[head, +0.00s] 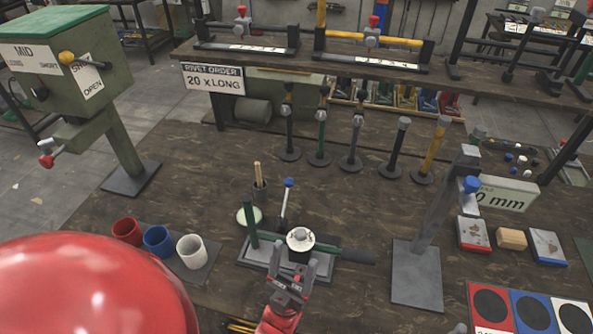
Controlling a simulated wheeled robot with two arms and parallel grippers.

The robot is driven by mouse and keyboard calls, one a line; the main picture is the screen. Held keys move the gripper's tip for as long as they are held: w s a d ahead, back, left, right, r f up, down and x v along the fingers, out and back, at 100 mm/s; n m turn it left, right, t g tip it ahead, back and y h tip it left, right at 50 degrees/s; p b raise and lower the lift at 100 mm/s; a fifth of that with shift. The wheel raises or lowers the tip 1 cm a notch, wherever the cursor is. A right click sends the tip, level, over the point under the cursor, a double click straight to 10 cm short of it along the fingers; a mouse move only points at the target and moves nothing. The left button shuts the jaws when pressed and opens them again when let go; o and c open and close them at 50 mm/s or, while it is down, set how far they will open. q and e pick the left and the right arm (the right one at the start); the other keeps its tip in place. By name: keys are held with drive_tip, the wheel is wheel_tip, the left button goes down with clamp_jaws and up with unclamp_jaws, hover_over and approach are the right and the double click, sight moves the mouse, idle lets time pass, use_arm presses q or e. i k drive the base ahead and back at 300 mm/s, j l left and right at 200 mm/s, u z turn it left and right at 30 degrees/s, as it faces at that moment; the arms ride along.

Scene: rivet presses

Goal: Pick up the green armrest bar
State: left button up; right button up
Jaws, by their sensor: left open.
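A green bar (328,248) with a dark right end lies across a grey fixture (256,261) in the middle of the workbench. A round white-topped piece (300,238) stands at the bar and hides part of it. My left gripper (297,270) is open at the near side of this piece, close to the bar; I cannot tell whether they touch. A green upright post (250,222) rises at the fixture's left. Another green bar stands upright on a round base (319,158) in the back row. My right gripper is not in view.
Red, blue and white cups (191,252) stand left of the fixture. A grey slanted stand (417,285) is to the right. Several upright dark bars and a yellow bar (434,150) stand behind. A green press (65,60) is at the back left.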

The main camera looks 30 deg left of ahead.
sight(295, 251)
drive_tip(key=u, duration=0.85)
drive_tip(key=k+l+u, duration=0.1)
drive_tip(key=l+u, duration=0.3)
drive_tip(key=k+l+u, duration=0.15)
drive_tip(key=l+u, duration=0.25)
